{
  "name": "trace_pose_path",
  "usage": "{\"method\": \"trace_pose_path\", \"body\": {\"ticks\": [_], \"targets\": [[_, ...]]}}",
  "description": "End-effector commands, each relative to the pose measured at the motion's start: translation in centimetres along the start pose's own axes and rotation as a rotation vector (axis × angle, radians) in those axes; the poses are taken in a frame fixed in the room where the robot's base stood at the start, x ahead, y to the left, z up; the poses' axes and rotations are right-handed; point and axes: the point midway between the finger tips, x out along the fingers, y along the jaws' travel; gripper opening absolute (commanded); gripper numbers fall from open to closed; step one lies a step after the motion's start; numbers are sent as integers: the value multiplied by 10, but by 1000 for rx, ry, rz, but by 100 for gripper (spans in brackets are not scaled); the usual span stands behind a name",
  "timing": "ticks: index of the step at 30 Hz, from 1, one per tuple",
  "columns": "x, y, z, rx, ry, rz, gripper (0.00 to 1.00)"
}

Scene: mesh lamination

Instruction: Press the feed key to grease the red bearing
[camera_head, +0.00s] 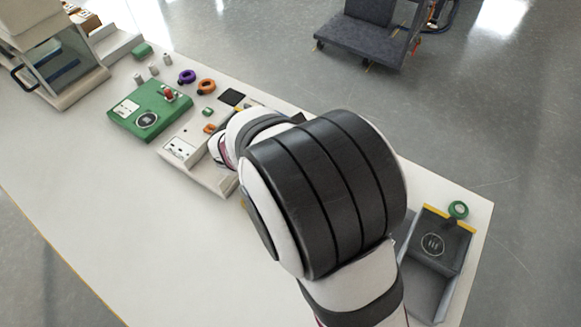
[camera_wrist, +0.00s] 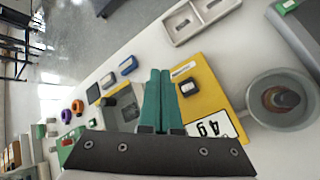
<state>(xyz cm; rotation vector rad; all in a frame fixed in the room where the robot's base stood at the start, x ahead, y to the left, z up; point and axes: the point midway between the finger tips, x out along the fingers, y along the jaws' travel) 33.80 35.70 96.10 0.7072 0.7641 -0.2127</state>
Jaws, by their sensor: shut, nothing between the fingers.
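A small red part (camera_head: 169,94), likely the red bearing, sits on a green unit (camera_head: 128,115) at the left of the bench in the head view. That unit has a white label and a round dark key (camera_head: 147,120). The green unit also shows at the lower left of the wrist view (camera_wrist: 70,136). In the wrist view my gripper (camera_wrist: 160,73) has its teal fingers together and empty. The fingers appear over the bench, beside a yellow plate (camera_wrist: 207,78) with a dark square block and a numbered label. I cannot tell which key is the feed key. The head view hides the gripper behind my arm.
A pale unit (camera_head: 180,160) stands right of the green one. Purple (camera_head: 187,76) and orange (camera_head: 206,86) rings lie behind. A dark tray (camera_head: 440,240) is at the right end. A grey bowl (camera_wrist: 283,100) stands right of the yellow plate. The bench's front left is clear.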

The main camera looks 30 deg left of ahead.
Motion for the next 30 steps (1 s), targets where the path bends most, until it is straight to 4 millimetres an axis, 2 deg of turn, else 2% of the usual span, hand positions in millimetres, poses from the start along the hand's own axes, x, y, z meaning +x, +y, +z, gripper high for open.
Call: {"method": "trace_pose_path", "body": {"ticks": [18, 30], "targets": [[53, -39, -39, -3, 0, -2, 0], [61, -44, -45, 0, 0, 0, 0]]}}
